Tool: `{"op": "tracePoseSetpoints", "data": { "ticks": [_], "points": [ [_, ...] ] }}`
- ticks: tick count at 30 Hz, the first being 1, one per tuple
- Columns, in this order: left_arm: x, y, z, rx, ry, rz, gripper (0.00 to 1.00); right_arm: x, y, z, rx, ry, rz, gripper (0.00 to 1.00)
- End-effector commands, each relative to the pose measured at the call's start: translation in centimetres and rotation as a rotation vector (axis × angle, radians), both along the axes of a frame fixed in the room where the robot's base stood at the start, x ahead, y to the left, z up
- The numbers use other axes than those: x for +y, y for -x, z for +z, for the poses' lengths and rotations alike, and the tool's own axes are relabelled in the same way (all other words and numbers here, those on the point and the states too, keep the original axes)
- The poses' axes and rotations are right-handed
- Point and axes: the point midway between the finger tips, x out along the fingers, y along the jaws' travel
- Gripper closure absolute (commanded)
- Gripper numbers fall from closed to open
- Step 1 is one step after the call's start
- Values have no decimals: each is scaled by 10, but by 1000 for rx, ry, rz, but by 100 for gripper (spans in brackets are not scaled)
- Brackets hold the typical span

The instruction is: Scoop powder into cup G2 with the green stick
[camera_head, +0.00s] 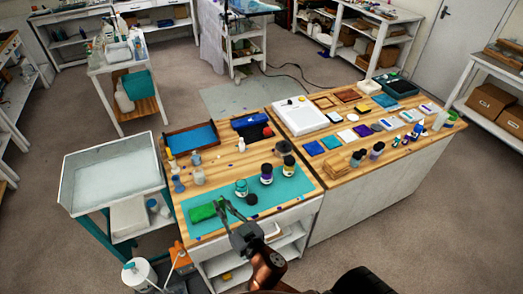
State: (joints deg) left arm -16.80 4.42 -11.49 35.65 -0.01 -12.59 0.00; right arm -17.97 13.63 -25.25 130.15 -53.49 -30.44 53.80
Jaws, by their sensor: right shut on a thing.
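My right gripper (228,208) reaches in from the bottom over the front of the teal mat (293,187). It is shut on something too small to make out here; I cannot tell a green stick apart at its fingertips. A bright green item (203,212) lies on the mat just left of the fingers. A small jar with teal contents (241,188) stands behind the gripper, with a dark disc (251,199) beside it. Two dark-lidded jars (266,174) (289,167) stand further right. No label is readable, so I cannot tell which vessel is cup G2. My left gripper is not in view.
A brown tray with a blue inside (191,139) and a blue case (250,121) sit at the table's back. The right table (340,168) holds coloured squares and several jars. A white basin (110,172) stands left.

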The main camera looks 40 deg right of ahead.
Motion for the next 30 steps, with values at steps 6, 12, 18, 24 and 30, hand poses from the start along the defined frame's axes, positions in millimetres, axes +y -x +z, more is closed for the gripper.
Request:
{"op": "tracePoseSetpoints", "data": {
  "ticks": [6, 12, 18, 24, 30],
  "points": [
    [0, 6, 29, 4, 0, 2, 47, -68, -69, 24, -2, 21, -93, 100],
    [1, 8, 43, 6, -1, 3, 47, -128, -113, 45, -3, 4, -179, 100],
    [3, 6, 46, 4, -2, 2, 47, -154, -128, 53, -5, -11, -216, 100],
    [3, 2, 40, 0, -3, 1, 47, -156, -128, 45, -4, -11, -218, 100],
    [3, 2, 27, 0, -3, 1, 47, -156, -128, 31, -3, -11, -218, 100]
  ]
}}
